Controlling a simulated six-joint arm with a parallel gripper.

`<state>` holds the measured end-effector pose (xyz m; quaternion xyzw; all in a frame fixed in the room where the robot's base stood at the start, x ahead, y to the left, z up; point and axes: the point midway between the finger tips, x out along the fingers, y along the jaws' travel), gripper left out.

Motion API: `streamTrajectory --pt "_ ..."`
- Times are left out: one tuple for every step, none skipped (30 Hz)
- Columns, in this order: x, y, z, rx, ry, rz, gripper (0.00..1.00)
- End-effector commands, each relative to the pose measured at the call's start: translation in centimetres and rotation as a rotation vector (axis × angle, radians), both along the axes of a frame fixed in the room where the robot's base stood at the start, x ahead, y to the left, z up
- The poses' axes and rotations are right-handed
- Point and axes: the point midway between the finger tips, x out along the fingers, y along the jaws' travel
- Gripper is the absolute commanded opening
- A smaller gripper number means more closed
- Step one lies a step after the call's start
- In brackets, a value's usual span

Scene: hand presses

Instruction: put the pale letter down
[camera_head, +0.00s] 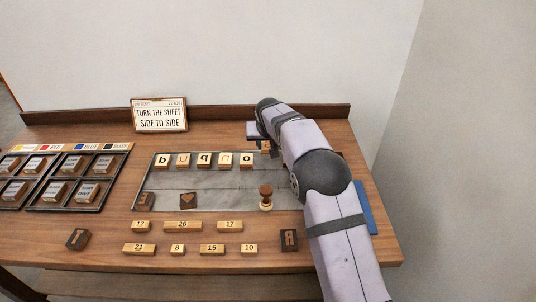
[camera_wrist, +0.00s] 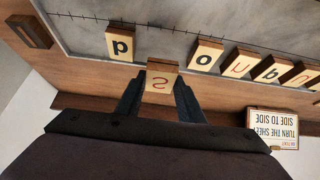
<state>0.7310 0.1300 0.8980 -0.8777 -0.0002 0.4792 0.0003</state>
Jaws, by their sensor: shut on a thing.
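My gripper (camera_wrist: 160,88) is shut on a pale letter (camera_wrist: 161,80), a light wooden block with a reddish S-like mark. It holds the block at the board's back edge, beside the row of pale letter tiles. In the wrist view the block is in front of the gap between a tile with a p-like mark (camera_wrist: 120,44) and the "o" tile (camera_wrist: 206,54). In the head view the block (camera_head: 265,149) is small and partly hidden by my arm. I cannot tell whether it touches the surface below.
A grey metal bed (camera_head: 225,190) carries a row of pale tiles, two dark blocks and a knobbed stamp (camera_head: 266,198). Numbered wooden bars (camera_head: 182,225) lie in front. A compartment tray (camera_head: 60,178) stands left. A sign (camera_head: 160,115) stands at the back.

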Motion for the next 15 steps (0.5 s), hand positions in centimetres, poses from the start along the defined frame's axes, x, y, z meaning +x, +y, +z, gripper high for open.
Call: streamTrajectory --pt "0.1 0.0 0.9 0.001 -0.004 -0.001 0.13" --pt "0.1 0.0 1.4 0.001 -0.004 0.0 0.13" --pt "0.1 0.0 1.9 0.0 -0.003 0.0 0.13" --pt "0.1 0.0 2.4 0.0 -0.004 0.0 0.13" --pt "0.1 0.0 2.7 -0.001 -0.003 0.001 0.13" --pt "0.1 0.0 3.1 0.0 -0.003 0.0 0.13" --pt "0.1 0.0 3.4 0.0 -0.003 0.0 0.13" --pt "0.1 0.0 3.6 0.0 -0.002 0.0 0.13" --pt "0.0 0.0 3.8 0.0 -0.001 0.0 0.13" --pt "0.0 0.0 4.0 0.0 -0.001 0.0 0.13" --pt "0.0 0.0 4.1 0.0 0.0 0.0 0.13" --pt "0.0 0.0 4.2 0.0 -0.001 0.0 0.13" --pt "0.0 0.0 4.2 0.0 0.0 0.0 0.13" --pt "0.0 0.0 4.3 0.0 0.0 0.0 0.13" --pt "0.0 0.0 4.3 0.0 0.0 0.0 0.13"
